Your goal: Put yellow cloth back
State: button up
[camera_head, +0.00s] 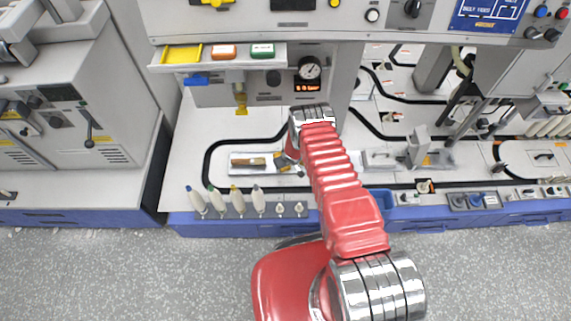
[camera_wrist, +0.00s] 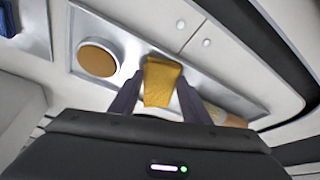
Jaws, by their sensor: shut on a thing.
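The yellow cloth (camera_wrist: 162,82) is between the two dark fingers of my gripper (camera_wrist: 161,98) in the wrist view. My gripper is shut on it, and part of the cloth sticks out past the fingertips. In the wrist view the cloth is over a pale metal tray (camera_wrist: 140,52); whether it touches the tray I cannot tell. In the head view my gripper (camera_head: 287,167) is at the right part of the same tray (camera_head: 238,170), and a small yellow patch shows there. My arm hides some of that area.
A round tan disc (camera_wrist: 97,59) sits in the tray, left of the cloth. A brown-handled item (camera_head: 247,161) lies in the tray. Several white bottles (camera_head: 238,202) stand along the front edge. A blue bin (camera_head: 382,198) is right of my arm. A shelf (camera_head: 220,60) overhangs behind.

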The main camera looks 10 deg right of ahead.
jog(key=shift+f, duration=0.1)
jog(key=o, duration=1.3)
jog(key=v, duration=1.2)
dwell(0.6)
